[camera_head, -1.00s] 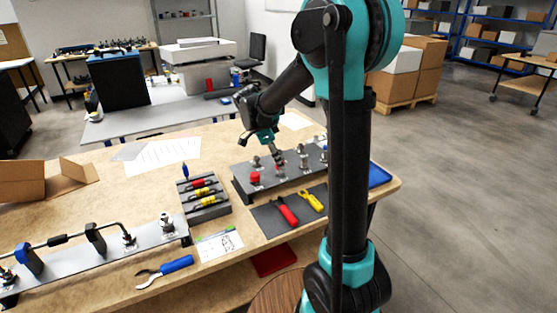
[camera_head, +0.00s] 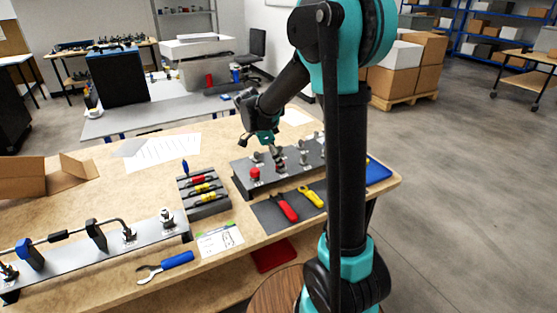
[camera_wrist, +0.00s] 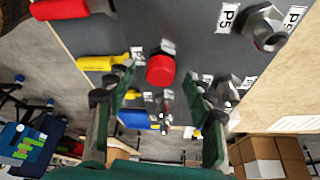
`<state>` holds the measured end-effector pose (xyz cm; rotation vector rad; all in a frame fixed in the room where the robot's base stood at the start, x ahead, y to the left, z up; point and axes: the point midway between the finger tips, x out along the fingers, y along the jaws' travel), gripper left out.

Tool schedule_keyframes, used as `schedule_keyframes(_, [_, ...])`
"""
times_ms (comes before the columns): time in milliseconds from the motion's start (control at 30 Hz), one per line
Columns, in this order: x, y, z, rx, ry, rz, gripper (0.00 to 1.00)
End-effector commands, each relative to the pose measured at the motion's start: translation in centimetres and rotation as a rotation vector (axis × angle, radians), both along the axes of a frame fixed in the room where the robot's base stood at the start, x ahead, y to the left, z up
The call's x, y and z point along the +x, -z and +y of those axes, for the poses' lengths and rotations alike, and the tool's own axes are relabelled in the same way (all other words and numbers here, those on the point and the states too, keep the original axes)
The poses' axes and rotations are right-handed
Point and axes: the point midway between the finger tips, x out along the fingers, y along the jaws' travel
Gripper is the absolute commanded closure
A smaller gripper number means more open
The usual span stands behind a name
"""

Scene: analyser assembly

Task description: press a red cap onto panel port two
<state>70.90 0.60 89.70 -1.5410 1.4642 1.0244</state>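The dark panel (camera_head: 240,181) with metal port fittings stands at the right of the bench. One red cap (camera_head: 255,174) sits on its front left fitting. Another fitting with a reddish part (camera_head: 281,166) stands just below my gripper (camera_head: 263,142). In the wrist view my gripper (camera_wrist: 160,100) is open, its fingers wide apart and empty. A red cap (camera_wrist: 160,70) sits on the panel beyond the fingertips, apart from both, covering its fitting. Its port label is partly hidden. A bare hex fitting (camera_wrist: 265,25) is at upper right; its label seems to read P5.
Red-handled pliers (camera_head: 285,208) and a yellow-handled tool (camera_head: 312,197) lie on a dark mat before the panel. A rack (camera_head: 208,211) with red and yellow pieces stands left. A blue tray (camera_head: 378,172) is at the right edge.

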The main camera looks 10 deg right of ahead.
Motion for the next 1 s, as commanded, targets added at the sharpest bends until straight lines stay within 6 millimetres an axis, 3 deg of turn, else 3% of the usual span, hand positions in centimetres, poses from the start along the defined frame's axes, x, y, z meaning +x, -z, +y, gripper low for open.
schedule_keyframes(367, [0.0, -0.6, 0.2, 0.000, -0.001, 0.000, 0.45])
schedule_keyframes(800, [-0.2, -8.0, 3.4, 0.000, -0.001, 0.000, 0.45])
schedule_keyframes(1000, [-0.2, -10.4, 4.4, 0.000, -0.001, -0.001, 0.45])
